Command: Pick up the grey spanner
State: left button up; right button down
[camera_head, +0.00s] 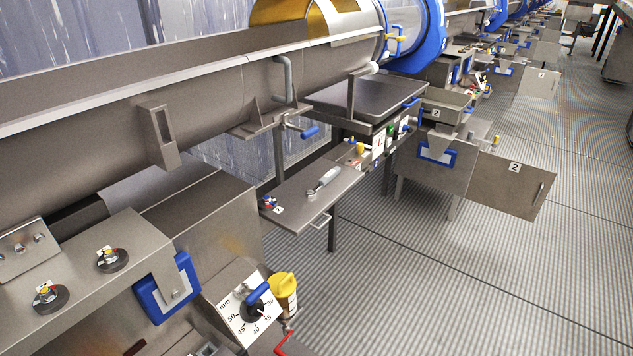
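A slim grey and whitish tool (326,178) lies on the metal shelf (291,205) near the middle of the camera_head view. It may be the grey spanner, but it is too small to tell for certain. It lies slantwise, with its narrower dark end toward the lower left. Nothing touches it from above. Neither my left nor my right gripper shows in this view.
A long metal drum (200,95) runs above the shelf. A dial plate (240,318) with a blue handle and a yellow-capped container (284,291) stand in the foreground. A metal panel (508,186) marked 2 sticks out at right. The ribbed floor (450,290) is clear.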

aim_at(327, 177)
jog(key=u, duration=3.2)
jog(key=z, duration=3.2)
jog(key=u, duration=0.55)
jog(key=i+l+u, duration=0.15)
jog(key=l+u, duration=1.4)
jog(key=l, duration=0.2)
